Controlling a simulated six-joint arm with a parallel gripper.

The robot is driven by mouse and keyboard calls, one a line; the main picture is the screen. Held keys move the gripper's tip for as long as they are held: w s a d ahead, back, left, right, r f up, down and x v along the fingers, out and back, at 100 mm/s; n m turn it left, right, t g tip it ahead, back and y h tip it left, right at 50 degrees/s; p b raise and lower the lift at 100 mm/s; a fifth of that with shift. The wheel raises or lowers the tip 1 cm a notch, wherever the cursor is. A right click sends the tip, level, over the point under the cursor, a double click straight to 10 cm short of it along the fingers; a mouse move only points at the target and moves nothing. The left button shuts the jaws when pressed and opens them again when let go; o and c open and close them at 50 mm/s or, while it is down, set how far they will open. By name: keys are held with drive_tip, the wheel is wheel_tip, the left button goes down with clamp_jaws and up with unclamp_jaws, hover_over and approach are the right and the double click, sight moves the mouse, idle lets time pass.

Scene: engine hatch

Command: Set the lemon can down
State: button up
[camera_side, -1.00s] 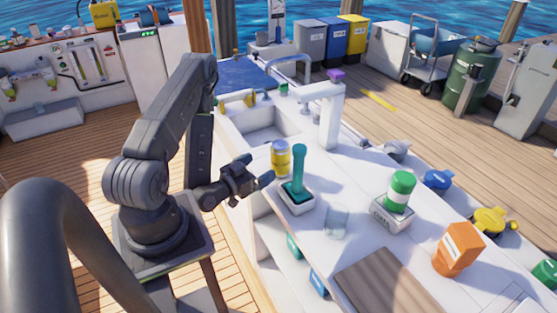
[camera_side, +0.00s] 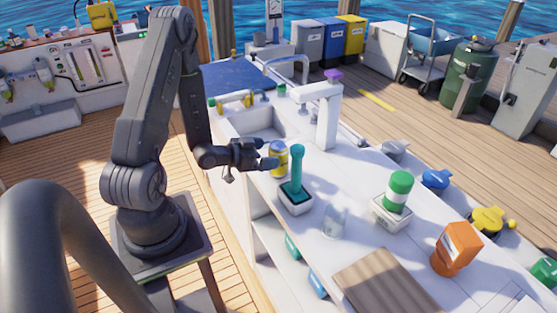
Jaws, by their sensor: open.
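The lemon can (camera_side: 279,158), a yellow can with a pale band, stands upright on the white counter (camera_side: 345,184), behind the teal-handled brush. My gripper (camera_side: 268,155) is at the can's left side, pointing right toward it, with its fingers level with the can. The jaws are open. The fingertips overlap the can's left edge in this view, and I cannot tell whether they touch it or reach around it.
A teal-handled brush (camera_side: 297,170) in a white holder stands just right of the can. A clear glass (camera_side: 334,222), a green-capped bottle (camera_side: 397,192), an orange bottle (camera_side: 456,248) and a wooden board (camera_side: 385,283) lie further right. The sink (camera_side: 258,122) and tap (camera_side: 328,108) are behind.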

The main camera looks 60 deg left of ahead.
sight(276, 152)
drive_tip(key=x, duration=0.4)
drive_tip(key=shift+w, duration=0.1)
drive_tip(key=shift+c, duration=0.3)
drive_tip(key=c, duration=1.2)
drive_tip(key=shift+r, duration=0.1)
drive_tip(key=shift+c, duration=0.2)
